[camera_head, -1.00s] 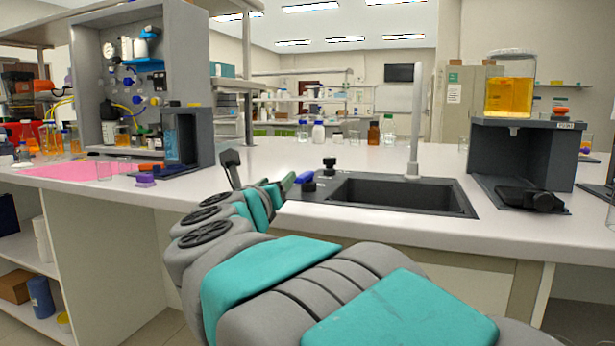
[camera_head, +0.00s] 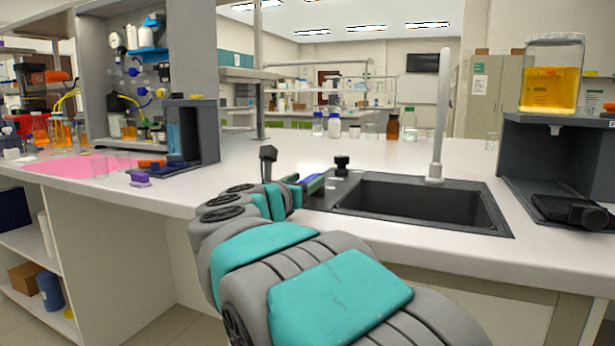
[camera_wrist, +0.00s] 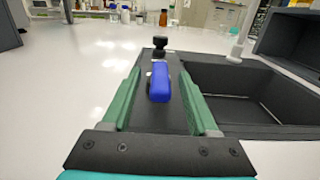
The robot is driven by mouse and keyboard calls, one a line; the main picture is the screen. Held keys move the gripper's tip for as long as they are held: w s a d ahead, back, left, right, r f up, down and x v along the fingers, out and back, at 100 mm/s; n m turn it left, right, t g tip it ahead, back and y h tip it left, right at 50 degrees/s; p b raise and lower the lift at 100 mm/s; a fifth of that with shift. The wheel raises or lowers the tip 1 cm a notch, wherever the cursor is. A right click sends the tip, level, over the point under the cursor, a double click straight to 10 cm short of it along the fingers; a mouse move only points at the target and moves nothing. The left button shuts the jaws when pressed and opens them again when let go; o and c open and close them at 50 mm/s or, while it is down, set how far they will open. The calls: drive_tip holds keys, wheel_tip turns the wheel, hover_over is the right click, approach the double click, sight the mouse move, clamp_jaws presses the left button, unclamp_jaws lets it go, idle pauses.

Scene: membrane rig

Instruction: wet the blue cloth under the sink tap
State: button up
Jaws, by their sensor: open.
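The blue cloth (camera_wrist: 160,82) is a small folded bundle on the dark strip at the left of the sink. In the head view only a bit of the blue cloth (camera_head: 315,180) shows beyond my gripper (camera_head: 303,184). In the wrist view my gripper (camera_wrist: 160,76) is open, with one green finger on each side of the cloth and gaps between. The dark sink (camera_head: 410,200) lies to the right of the cloth. The pale upright tap (camera_head: 440,120) stands at the sink's back edge, and its base shows in the wrist view (camera_wrist: 240,45).
A black knob (camera_head: 342,164) stands just behind the cloth. A dark stand (camera_head: 560,160) with a jar of yellow liquid (camera_head: 551,75) is right of the sink. A grey rig (camera_head: 190,140) and pink mat (camera_head: 75,168) are left. The white counter between is clear.

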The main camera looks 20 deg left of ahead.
drive_tip(key=shift+w, duration=0.65)
clamp_jaws()
idle(1.0)
